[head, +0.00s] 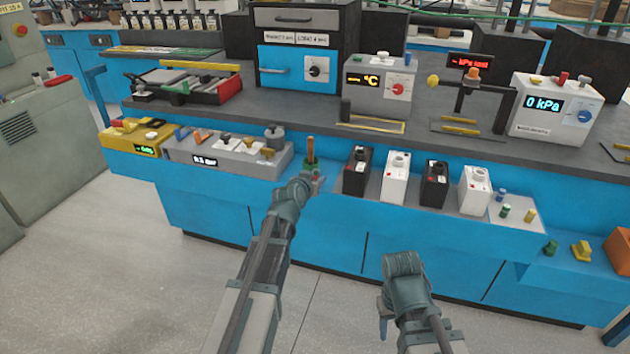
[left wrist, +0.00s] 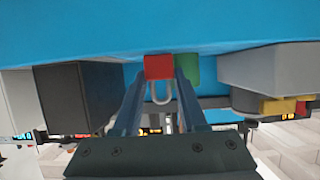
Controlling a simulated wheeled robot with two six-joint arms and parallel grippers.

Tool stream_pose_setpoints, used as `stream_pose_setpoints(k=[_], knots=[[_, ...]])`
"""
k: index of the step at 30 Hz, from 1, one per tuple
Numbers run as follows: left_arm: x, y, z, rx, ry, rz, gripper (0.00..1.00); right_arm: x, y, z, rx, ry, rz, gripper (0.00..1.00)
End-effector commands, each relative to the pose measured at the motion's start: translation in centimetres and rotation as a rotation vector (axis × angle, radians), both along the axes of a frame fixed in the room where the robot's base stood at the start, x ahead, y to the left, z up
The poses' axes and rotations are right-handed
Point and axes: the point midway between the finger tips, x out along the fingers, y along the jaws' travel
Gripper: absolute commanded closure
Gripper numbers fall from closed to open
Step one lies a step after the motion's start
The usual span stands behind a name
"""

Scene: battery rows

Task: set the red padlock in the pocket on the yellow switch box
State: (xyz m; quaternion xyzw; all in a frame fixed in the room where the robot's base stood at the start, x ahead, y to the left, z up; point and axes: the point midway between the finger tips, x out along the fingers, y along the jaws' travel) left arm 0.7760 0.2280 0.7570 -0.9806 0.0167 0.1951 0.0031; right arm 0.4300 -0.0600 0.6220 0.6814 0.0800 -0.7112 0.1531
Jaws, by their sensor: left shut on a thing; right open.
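The red padlock (left wrist: 158,67) is between the fingers of my left gripper (left wrist: 160,78), which is shut on it; its grey shackle shows in the left wrist view. In the head view my left gripper (head: 312,182) is at the bench's front ledge, and the padlock is mostly hidden there. The yellow switch box (head: 137,138) stands well to the left on the ledge; it also shows at the right of the left wrist view (left wrist: 280,106). Its pocket is too small to make out. My right gripper (head: 384,314) is open, low in front of the bench, its fingers mostly hidden.
A grey box (head: 225,155) with knobs lies between my left gripper and the switch box. A green-based, brown-handled thing (head: 310,150) stands just behind my left gripper. Black and white batteries (head: 357,172) stand to the right. The floor (head: 130,260) in front is clear.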

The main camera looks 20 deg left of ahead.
Motion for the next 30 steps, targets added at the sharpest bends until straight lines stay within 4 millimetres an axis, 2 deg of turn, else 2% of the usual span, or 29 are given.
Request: stream_pose_setpoints(k=[2,3,7,20,26,30], knots=[[0.0,0.0,-0.4,0.0,0.0,0.0,1.0,0.0,0.0,-0.4,0.0,0.0,0.0,0.5],[0.0,0.0,-0.2,0.0,0.0,0.0,0.51,0.0,0.0,-0.2,0.0,0.0,0.0,0.5],[0.0,0.0,-0.2,0.0,0.0,0.0,0.28,0.0,0.0,-0.2,0.0,0.0,0.0,0.5],[0.0,0.0,0.2,0.0,0.0,0.0,0.28,0.0,0.0,0.2,0.0,0.0,0.0,0.5],[-2.3,0.0,1.2,0.0,0.0,0.001,0.28,0.0,0.0,1.2,0.0,0.0,0.0,0.5],[-4.7,0.1,2.3,0.0,0.0,0.001,0.28,0.0,0.0,2.3,0.0,0.0,0.0,0.5]])
